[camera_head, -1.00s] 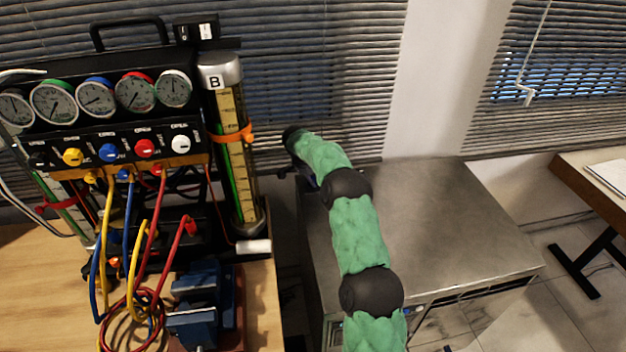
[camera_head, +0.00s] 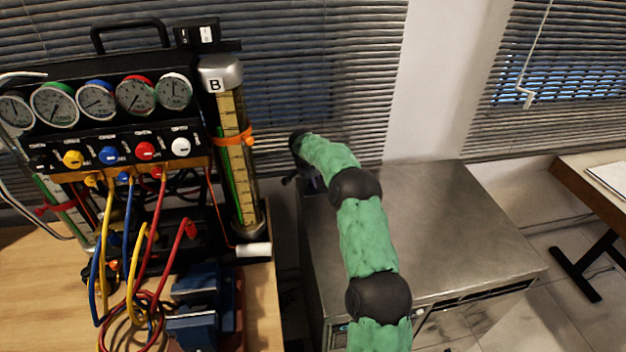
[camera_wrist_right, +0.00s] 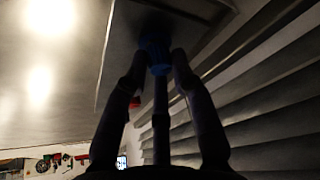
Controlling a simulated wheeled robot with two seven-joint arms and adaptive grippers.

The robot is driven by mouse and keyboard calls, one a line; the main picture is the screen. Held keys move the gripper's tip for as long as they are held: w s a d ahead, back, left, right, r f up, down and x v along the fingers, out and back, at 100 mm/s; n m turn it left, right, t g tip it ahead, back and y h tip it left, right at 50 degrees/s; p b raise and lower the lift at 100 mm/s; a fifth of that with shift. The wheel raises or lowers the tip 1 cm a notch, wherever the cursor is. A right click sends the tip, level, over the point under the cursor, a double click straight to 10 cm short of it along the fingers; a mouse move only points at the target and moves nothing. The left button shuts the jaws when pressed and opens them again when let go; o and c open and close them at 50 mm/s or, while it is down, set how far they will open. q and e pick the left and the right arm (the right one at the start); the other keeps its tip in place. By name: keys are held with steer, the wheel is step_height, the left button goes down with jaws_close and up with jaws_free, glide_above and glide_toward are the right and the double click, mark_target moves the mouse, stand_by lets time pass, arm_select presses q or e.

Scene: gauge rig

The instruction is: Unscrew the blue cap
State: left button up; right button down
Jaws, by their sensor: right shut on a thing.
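In the right wrist view, a blue cap (camera_wrist_right: 156,46) sits against a dark panel, in shadow. The fingers of my right gripper (camera_wrist_right: 158,62) close on it from both sides, with another finger below. In the head view, my right arm in its green sleeve reaches up from the bottom. Its far end is beyond the gauge rig's right side, and the fingers and cap are not clearly visible there. My left gripper is in neither view.
The gauge rig (camera_head: 120,60) stands on a wooden bench (camera_head: 35,290), with a clear column (camera_head: 243,165) marked B. Yellow, blue and red hoses hang in front. A blue vise (camera_head: 195,315) sits at the bench's right.

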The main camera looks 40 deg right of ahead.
steer(key=shift+s+f+n+p, duration=0.1)
steer(key=shift+n+p, duration=0.2)
steer(key=shift+n, duration=0.5)
steer(key=shift+a+f+t+y, duration=0.1)
steer(key=shift+t+y, duration=0.2)
steer(key=shift+n, duration=0.3)
steer(key=shift+n+p, duration=0.5)
steer(key=shift+p, duration=0.05)
steer(key=shift+s+f+n+t+y+p, duration=0.1)
steer(key=shift+n+t+y+p, duration=0.5)
steer(key=shift+n+p, duration=1.1)
steer(key=shift+n, duration=0.3)
